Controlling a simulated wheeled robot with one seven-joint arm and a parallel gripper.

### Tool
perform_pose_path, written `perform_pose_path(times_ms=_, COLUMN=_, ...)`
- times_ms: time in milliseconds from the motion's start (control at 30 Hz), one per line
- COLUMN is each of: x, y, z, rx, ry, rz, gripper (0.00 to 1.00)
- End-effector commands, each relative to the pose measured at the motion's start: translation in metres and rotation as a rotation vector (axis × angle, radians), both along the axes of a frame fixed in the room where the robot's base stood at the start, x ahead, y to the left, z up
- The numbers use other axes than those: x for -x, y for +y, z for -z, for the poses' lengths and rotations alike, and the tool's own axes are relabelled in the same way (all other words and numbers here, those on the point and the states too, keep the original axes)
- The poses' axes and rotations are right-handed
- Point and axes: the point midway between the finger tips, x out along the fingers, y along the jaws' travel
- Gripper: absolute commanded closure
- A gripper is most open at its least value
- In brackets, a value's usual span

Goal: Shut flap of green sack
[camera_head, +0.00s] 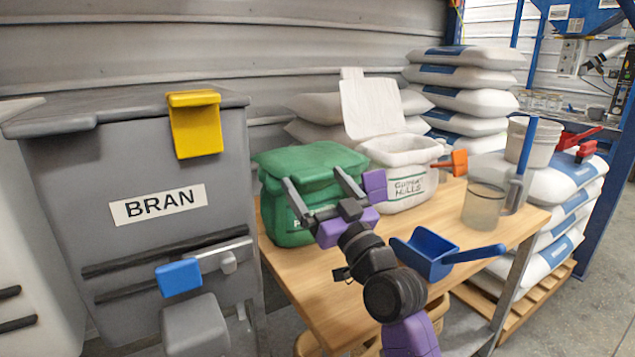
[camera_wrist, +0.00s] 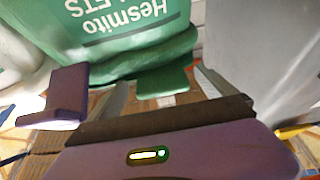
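The green sack (camera_head: 325,160) stands upright on the wooden table in the head view. Its green flap (camera_head: 310,158) lies across the top of the sack; whether it is pressed fully down cannot be told. In the wrist view the green sack (camera_wrist: 120,35) shows upside down with white lettering, and a green tab (camera_wrist: 165,81) sticks out from the flap's darker edge. My gripper (camera_head: 313,177) is open and empty, its fingers spread wide in front of the sack's upper part. In the wrist view my gripper (camera_wrist: 162,77) has one finger either side of the tab.
A white sack (camera_head: 405,185) with its flap (camera_head: 370,108) raised stands right of the green sack. A blue scoop (camera_head: 430,255) and a clear jug (camera_head: 484,205) are on the table (camera_head: 330,300). The grey bran bin (camera_head: 150,230) stands close on the left.

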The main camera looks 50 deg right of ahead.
Motion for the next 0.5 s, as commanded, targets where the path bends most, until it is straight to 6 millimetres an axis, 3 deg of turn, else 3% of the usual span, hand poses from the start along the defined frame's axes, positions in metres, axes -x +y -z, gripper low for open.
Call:
perform_pose_path(times_ms=300, x=0.003, y=0.001, z=-0.002, rx=0.002, ry=-0.007, rz=0.0, gripper=0.05)
perform_pose_path(times_ms=500, x=0.024, y=0.007, z=0.007, rx=0.0, ry=-0.006, rz=0.0, gripper=0.05)
